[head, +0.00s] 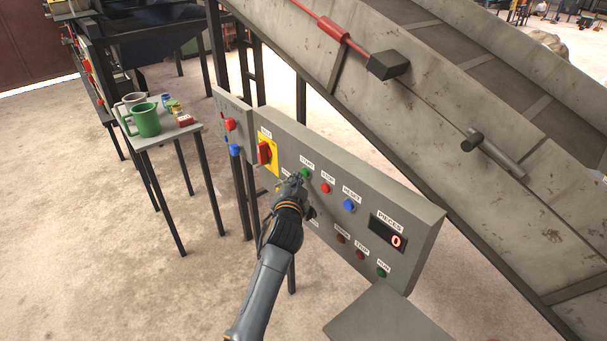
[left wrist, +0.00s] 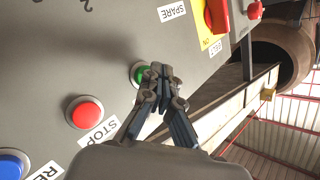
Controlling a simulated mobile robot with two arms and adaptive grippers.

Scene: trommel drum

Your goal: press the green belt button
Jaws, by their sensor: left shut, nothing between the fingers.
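The green button (head: 305,173) is on the grey control panel (head: 425,218), under a START label. My left gripper (head: 297,181) is shut and empty, with its fingertips at the green button. In the left wrist view the closed fingertips (left wrist: 160,72) overlap the right part of the green button (left wrist: 138,73). I cannot tell for certain whether they touch it. My right gripper is not in view.
A red STOP button (head: 325,188) and a blue RESET button (head: 349,205) sit right of the green one. A red rotary switch (head: 264,153) on a yellow plate is to its left. The conveyor (head: 450,110) slopes behind the panel. A small table (head: 150,142) holds mugs.

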